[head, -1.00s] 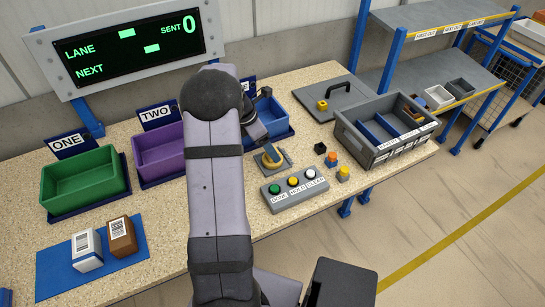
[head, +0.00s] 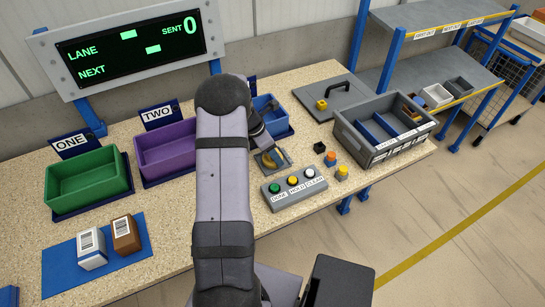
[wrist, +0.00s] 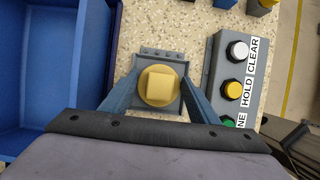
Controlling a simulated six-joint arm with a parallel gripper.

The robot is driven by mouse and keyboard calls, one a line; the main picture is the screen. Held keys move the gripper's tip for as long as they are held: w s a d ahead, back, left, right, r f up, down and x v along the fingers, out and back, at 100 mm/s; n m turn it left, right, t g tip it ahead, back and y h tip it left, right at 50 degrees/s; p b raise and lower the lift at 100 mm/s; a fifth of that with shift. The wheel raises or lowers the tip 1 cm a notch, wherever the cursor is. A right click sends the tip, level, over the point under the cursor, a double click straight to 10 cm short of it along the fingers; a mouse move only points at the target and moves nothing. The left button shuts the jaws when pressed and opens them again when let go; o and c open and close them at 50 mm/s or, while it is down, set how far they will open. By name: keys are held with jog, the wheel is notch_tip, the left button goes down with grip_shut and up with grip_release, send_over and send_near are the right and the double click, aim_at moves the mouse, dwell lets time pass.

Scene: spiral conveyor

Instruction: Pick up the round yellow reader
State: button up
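The round yellow reader (wrist: 160,86) is a yellow disc with a paler square block on top. It sits on a small grey plate (wrist: 148,57) on the speckled table. In the head view the reader (head: 275,159) is partly hidden by my gripper. My gripper (wrist: 161,78) is open above it, with one blue-grey finger on each side. The fingers look close to the disc; I cannot tell whether they touch it or how high they are.
A grey button box (head: 293,186) stands just right of the reader. A blue bin (head: 287,122) is behind it, and a purple bin (head: 168,148) and green bin (head: 88,180) are to the left. A grey crate (head: 376,148) stands at the right.

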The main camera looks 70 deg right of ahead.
jog(key=shift+r, duration=0.1)
jog(key=shift+c, duration=0.2)
notch_tip(320, 180, up, 10)
jog(key=shift+f+b, duration=0.1)
jog(key=shift+b, duration=1.1)
